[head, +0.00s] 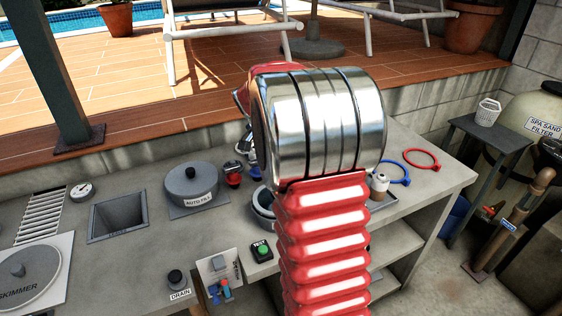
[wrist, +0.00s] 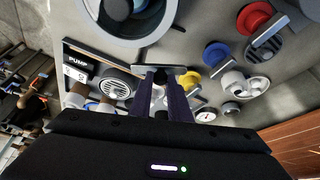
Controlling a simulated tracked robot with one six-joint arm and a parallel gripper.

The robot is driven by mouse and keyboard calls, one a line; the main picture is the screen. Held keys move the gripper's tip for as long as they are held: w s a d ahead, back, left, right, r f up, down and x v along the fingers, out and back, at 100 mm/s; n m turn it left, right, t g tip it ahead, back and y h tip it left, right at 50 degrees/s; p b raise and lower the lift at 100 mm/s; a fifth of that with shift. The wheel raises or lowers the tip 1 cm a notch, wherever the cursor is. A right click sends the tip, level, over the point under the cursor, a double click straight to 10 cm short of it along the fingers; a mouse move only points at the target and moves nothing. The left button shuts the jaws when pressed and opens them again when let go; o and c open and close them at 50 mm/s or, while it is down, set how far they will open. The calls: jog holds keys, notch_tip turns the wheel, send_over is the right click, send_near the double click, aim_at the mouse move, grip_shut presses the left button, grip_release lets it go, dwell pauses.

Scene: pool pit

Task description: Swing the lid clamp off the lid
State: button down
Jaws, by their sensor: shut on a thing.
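In the wrist view my gripper (wrist: 163,78) has its two dark fingers closed on a small dark grey bar (wrist: 153,69), which looks like part of the lid clamp. Just beyond the fingertips is a grey round housing (wrist: 98,32) with a wide rim, cut off by the top edge. A dark knob shows at its middle. In the head view a grey ring (head: 262,204), probably the same housing, is mostly hidden behind my red and chrome arm. The arm also hides my gripper there. I cannot tell how far the clamp lies over the lid.
A PUMP panel (wrist: 76,72) with a round grille lies left of the fingers. Blue (wrist: 216,53), yellow and red valves and a gauge (wrist: 206,115) stand to the right. In the head view, a green TEST button (head: 260,250) and the AUTO-FILL lid (head: 191,184) are left of my arm.

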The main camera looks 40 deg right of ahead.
dwell(0.3)
jog(key=c, duration=1.7)
grip_release()
jog(key=shift+o, duration=0.2)
jog(key=v, duration=1.3)
jog(key=shift+r, duration=0.3)
jog(key=shift+s, duration=0.1)
